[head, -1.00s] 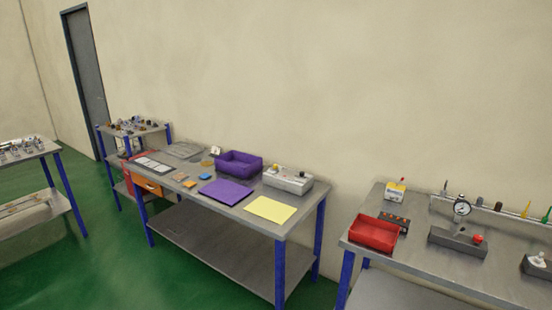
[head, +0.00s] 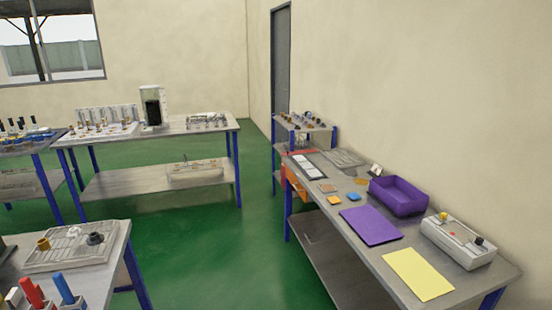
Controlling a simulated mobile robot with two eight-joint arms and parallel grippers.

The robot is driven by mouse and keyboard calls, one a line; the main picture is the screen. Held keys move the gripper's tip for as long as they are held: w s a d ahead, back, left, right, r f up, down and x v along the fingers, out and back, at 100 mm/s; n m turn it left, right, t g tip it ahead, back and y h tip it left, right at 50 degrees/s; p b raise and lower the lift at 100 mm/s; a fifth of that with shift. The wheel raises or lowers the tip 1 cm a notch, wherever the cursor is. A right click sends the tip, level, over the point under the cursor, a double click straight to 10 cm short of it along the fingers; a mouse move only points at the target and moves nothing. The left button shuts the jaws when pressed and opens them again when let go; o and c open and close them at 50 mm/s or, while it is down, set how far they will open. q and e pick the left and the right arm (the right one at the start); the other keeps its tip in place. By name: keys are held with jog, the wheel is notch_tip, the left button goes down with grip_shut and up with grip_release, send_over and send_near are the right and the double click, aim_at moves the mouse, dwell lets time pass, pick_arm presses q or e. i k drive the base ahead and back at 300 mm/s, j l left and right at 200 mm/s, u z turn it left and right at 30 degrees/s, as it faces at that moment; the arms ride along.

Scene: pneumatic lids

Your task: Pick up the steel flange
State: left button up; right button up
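I cannot pick out the steel flange for certain; the parts on the tables are small. A grey tray (head: 72,250) on the near left table holds a brass-coloured part (head: 44,243) and a dark round part (head: 96,238). Several small metal parts (head: 206,121) lie on the far table. Several small dark and brown parts (head: 308,121) stand on the small table by the door. Neither of my grippers is in view.
The right workbench (head: 360,238) bears a purple bin (head: 398,196), a purple sheet (head: 370,226), a yellow sheet (head: 420,274) and a grey box (head: 458,242). A far table (head: 190,126) stands at the back left. Green floor (head: 225,240) lies open between the tables.

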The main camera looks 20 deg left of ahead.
aim_at(94, 239)
jog(key=i+u, duration=0.15)
jog(key=u, duration=0.25)
jog(key=i+u, duration=0.15)
jog(key=u, duration=0.25)
jog(key=i+l+u, duration=0.1)
jog(key=u, duration=0.3)
jog(key=i+l+u, duration=0.1)
jog(key=u, duration=0.3)
jog(key=i+l+u, duration=0.15)
jog(key=i+u, duration=0.2)
jog(key=i+l+u, duration=0.2)
jog(key=u, duration=0.2)
jog(key=i+l+u, duration=0.55)
jog(key=i+l, duration=0.3)
